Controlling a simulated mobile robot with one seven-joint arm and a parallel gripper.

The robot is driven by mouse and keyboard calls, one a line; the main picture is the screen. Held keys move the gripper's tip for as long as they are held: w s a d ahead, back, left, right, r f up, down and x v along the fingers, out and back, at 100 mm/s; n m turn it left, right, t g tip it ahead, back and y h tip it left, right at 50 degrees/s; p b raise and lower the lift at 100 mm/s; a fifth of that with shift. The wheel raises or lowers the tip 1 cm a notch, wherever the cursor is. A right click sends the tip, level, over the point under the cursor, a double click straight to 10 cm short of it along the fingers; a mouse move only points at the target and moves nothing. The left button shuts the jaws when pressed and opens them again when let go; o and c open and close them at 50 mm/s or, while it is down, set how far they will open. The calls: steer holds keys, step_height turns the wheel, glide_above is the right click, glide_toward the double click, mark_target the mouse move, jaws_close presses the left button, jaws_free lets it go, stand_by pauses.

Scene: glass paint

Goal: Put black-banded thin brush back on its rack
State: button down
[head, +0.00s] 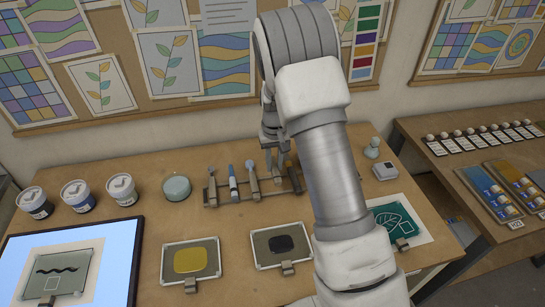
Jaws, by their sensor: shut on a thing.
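The brush rack (262,198) is a low grey-brown holder at the back middle of the table. Several upright handles stand in it at its left and middle: a grey one (211,186), a blue one (233,182) and another grey one (252,178). My gripper (273,160) is over the right part of the rack, fingers pointing down. It is shut on a slim thing, probably the black-banded thin brush; my fingers and arm hide most of it, and no black band can be made out. I cannot tell whether it touches the rack.
A round grey-green pot (176,187) stands left of the rack. Framed panels with yellow (190,260) and black (281,243) patches lie in front. Three paint jars (78,195) and a lit light panel (112,270) are at left.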

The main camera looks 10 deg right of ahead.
steer(key=shift+f+b, duration=1.35)
steer(key=shift+f, duration=1)
steer(key=shift+f+b, duration=0.55)
steer(key=shift+b, duration=0.1)
steer(key=c, duration=0.6)
jaws_free()
